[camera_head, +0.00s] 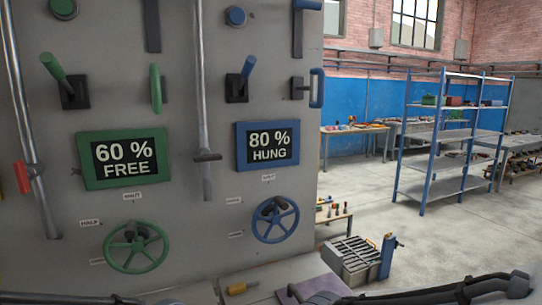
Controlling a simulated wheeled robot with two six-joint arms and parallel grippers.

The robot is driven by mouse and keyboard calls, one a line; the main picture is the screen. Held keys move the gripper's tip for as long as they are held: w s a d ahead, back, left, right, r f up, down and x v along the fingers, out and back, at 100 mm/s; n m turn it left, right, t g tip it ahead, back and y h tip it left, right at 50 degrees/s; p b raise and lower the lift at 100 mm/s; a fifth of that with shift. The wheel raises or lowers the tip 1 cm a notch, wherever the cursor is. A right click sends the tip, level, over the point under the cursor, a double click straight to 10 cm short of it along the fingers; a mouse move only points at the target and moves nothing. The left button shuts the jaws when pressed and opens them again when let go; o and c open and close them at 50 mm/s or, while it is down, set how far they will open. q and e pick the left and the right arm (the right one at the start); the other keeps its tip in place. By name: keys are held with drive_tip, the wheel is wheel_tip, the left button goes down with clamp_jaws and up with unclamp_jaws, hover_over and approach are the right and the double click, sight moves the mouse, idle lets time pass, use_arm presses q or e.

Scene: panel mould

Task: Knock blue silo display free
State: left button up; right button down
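The blue-framed display (268,146) reads "80 % HUNG" on the right part of a grey panel (200,225). Above it are a blue lever (245,68) on a black base, a blue handle (316,88) and a blue round button (236,16). Below it is a blue handwheel (275,219). A green-framed display (124,158) to the left reads "60 % FREE". Dark parts of my arms show along the bottom edge. No gripper fingers can be made out.
Green controls include a lever (56,68), a handle (155,88) and a handwheel (136,246). Two pipes run down the panel, the left one with a red grip (21,177). A yellow-handled tool (240,287) lies below. Open floor and a shelf rack (450,140) are right.

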use_arm(q)
clamp_jaws()
idle(1.4)
